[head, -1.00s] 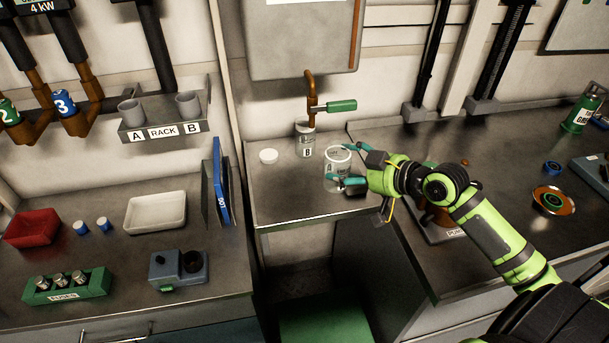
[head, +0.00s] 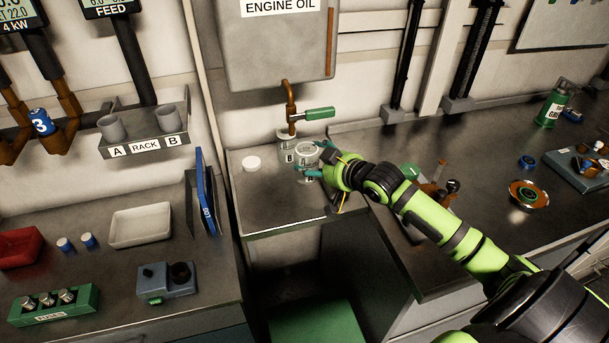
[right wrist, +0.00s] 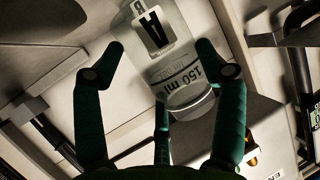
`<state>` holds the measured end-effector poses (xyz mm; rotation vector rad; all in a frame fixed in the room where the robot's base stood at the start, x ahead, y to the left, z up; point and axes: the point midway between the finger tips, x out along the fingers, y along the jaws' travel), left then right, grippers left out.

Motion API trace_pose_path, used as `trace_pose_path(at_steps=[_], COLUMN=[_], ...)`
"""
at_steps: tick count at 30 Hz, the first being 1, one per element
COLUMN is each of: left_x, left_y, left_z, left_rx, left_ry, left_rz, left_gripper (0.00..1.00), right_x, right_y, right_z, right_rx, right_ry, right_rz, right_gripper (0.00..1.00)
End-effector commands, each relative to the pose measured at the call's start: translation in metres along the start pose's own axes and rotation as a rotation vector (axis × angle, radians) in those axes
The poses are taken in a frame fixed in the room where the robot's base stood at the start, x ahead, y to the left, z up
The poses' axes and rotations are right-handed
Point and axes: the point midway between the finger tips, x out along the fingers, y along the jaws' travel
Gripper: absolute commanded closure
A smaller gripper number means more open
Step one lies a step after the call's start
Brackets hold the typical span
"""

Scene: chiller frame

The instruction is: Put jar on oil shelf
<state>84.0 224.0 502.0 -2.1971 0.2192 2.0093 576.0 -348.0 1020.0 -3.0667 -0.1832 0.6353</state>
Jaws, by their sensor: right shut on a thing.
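A clear jar (head: 308,157) marked 150 ml is in my right gripper (head: 316,162), at the oil shelf (head: 270,205) under the engine oil tank. The right wrist view shows the jar (right wrist: 180,75) with a label reading A, between the green fingers (right wrist: 160,85). My right gripper is shut on this jar. A second clear jar (head: 288,147), labelled B, stands just behind it, under the tap. I cannot tell whether the held jar touches the shelf or the other jar. My left gripper is not in view.
The tap with a green handle (head: 319,113) hangs above jar B, close to my gripper. A white lid (head: 251,163) lies on the shelf's left. A blue binder (head: 205,192) stands left of the shelf. The shelf's front left is bare.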

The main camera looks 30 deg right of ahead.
Motion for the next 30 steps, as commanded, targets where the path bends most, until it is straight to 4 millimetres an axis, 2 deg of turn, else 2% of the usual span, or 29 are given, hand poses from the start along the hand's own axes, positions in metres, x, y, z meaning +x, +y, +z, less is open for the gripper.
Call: trace_pose_path(at_steps=[3, 6, 8, 16, 26, 27, 29, 30], left_x=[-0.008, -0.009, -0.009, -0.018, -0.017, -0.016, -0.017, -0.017], left_y=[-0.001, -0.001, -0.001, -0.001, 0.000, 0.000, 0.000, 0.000], left_z=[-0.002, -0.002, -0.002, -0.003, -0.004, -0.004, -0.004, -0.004], left_rx=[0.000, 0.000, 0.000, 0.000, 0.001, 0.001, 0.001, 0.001], left_ry=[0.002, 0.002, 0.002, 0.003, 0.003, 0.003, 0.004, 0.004], left_rz=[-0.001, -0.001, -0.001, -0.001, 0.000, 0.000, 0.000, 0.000], left_gripper=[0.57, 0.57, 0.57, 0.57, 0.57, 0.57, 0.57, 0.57], right_x=[0.011, 0.015, 0.017, 0.030, 0.032, 0.032, 0.032, 0.032], right_y=[-0.017, -0.022, -0.024, -0.023, -0.023, -0.023, -0.023, -0.023], right_z=[0.005, 0.009, 0.012, 0.045, 0.049, 0.050, 0.049, 0.049], right_rx=[0.003, 0.000, -0.001, 0.000, -0.002, -0.002, -0.002, -0.002], right_ry=[0.002, 0.002, 0.000, -0.002, 0.001, 0.000, 0.000, 0.000], right_rz=[-0.002, 0.000, 0.001, 0.001, 0.000, 0.000, 0.000, 0.000], right_gripper=[0.64, 0.64, 0.64, 0.64, 0.65, 0.24, 0.04, 0.04])
